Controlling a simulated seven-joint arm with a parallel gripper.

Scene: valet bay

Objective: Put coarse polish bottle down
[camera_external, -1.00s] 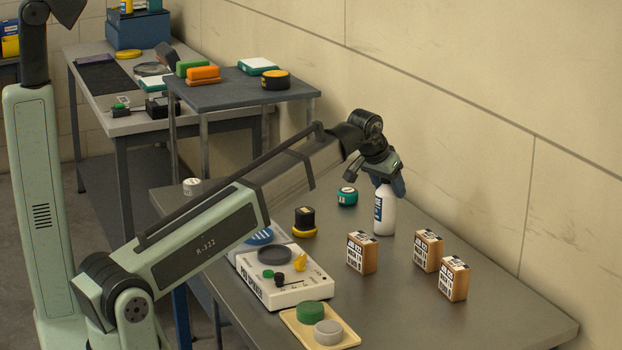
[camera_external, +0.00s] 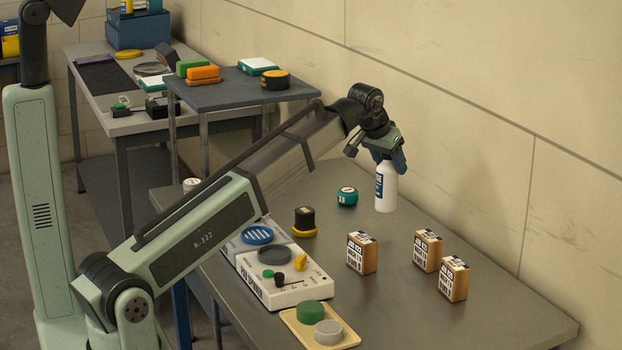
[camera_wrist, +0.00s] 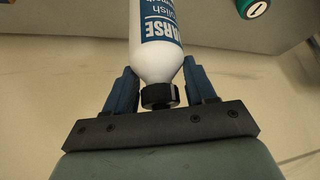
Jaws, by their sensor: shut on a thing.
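The coarse polish bottle (camera_external: 386,195) is white with a blue label. It hangs upright from my gripper (camera_external: 386,162) near the wall side of the grey table, and its base appears to be above the tabletop. In the wrist view my gripper (camera_wrist: 160,88) has its blue fingers on both sides of the bottle's neck and shoulder. The bottle's black cap (camera_wrist: 160,96) shows between them, and the label on the bottle (camera_wrist: 158,45) reads "ARSE" and "olish". My gripper is shut on the bottle.
A teal tin (camera_external: 347,197) stands left of the bottle. Several boxed items (camera_external: 362,252) stand in front. A black and yellow item (camera_external: 304,222), a white device (camera_external: 285,280) and a cream tray (camera_external: 345,336) are to the left. The right part of the table (camera_external: 500,310) is clear.

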